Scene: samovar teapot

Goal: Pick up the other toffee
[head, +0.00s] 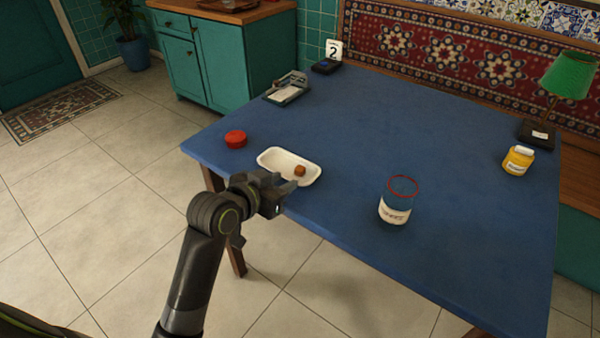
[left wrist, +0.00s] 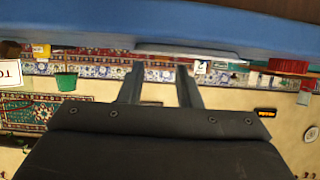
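One brown toffee (head: 300,170) lies in the white tray (head: 270,157) near the front left edge of the blue table. My left gripper (head: 281,182) is at the tray's near side, by the table edge, apart from the toffee. In the left wrist view its two fingers (left wrist: 160,72) stand apart with nothing between them. That view is upside down and shows the tray's pale rim (left wrist: 190,50) along the table edge; the toffee is hidden there. A clear jar (head: 395,207) with a red rim and a label stands to the right; its contents are unclear. My right gripper is not in view.
A red round lid (head: 235,139) lies left of the tray. A small scale-like device (head: 287,88), a number 2 sign (head: 334,50), a yellow jar (head: 518,160) and a green lamp (head: 570,75) stand farther off. The middle of the blue table (head: 370,120) is clear.

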